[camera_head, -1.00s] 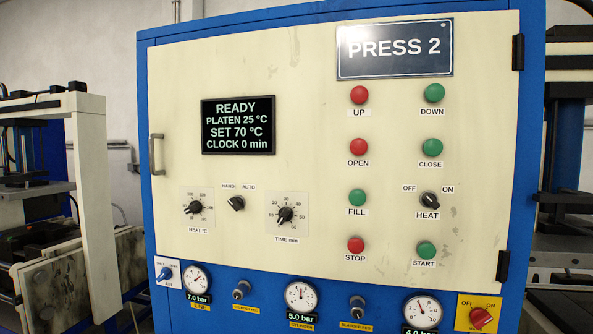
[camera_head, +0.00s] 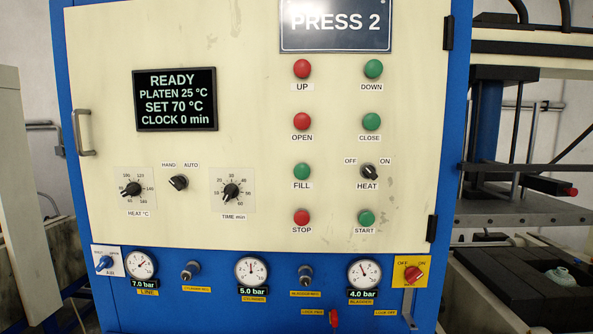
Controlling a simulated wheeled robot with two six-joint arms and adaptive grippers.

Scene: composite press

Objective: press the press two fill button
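The green FILL button (camera_head: 302,172) is on the cream panel under the PRESS 2 sign (camera_head: 336,22). It sits below the red OPEN button (camera_head: 302,122) and above the red STOP button (camera_head: 301,217). The black HEAT switch (camera_head: 368,171) is to its right. Nothing touches or covers the button. The display (camera_head: 175,99) reads READY, platen 25 °C, set 70 °C, clock 0 min. Neither of my grippers is in view.
Below the panel are gauges (camera_head: 251,271), valve knobs (camera_head: 190,271) and a red rotary switch (camera_head: 412,274) on a yellow plate. A door handle (camera_head: 84,132) sticks out at left. Press machinery (camera_head: 510,212) stands at right.

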